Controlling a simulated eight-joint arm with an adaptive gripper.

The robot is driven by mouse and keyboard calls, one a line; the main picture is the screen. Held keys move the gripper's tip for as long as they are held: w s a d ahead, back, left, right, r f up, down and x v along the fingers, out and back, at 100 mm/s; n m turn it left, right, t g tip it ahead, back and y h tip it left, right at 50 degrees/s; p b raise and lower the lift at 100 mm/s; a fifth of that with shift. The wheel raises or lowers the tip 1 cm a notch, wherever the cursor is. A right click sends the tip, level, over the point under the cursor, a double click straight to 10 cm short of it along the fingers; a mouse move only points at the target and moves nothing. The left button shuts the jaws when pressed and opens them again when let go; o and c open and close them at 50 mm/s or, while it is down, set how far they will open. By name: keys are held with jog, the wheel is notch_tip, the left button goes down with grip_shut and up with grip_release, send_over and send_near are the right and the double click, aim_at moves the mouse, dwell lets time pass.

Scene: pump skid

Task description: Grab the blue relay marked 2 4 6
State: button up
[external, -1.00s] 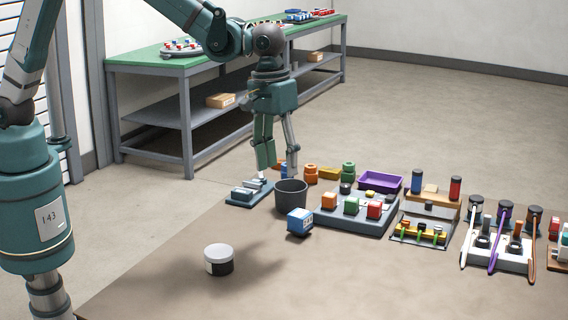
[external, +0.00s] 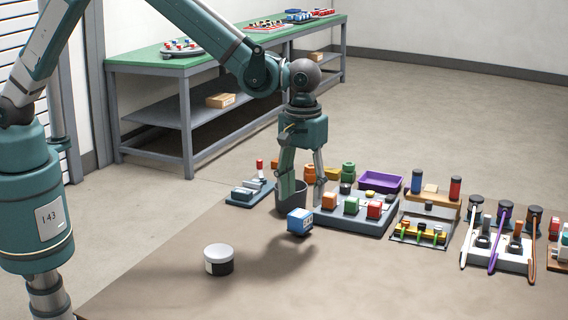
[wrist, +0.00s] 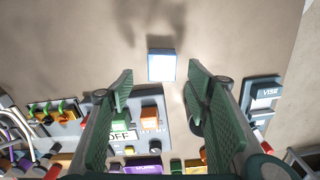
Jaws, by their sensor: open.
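The blue relay (external: 299,224) is a small blue cube resting on the brown mat, with a pale label whose marking is too small to read. It also shows in the wrist view (wrist: 161,66) as a cube with a white face and blue edge. My gripper (external: 303,205) is open and empty, pointing down, with its fingers just behind and above the cube in the external view. In the wrist view the green fingers (wrist: 158,82) are spread apart and the cube lies ahead of their tips, roughly centred between them.
A dark cup (external: 293,199) stands behind my fingers, partly hidden. A grey block board (external: 365,222) is close on the right. A white-lidded jar (external: 218,260) stands at front left. The mat in front is mostly clear.

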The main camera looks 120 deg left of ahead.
aim_at(300, 213)
jog(key=shift+f, duration=1.3)
jog(key=shift+s+f+b, duration=0.2)
jog(key=shift+f+b, duration=0.2)
jog(key=shift+f, duration=2.2)
jog(key=shift+c, duration=0.4)
jog(key=c, duration=1)
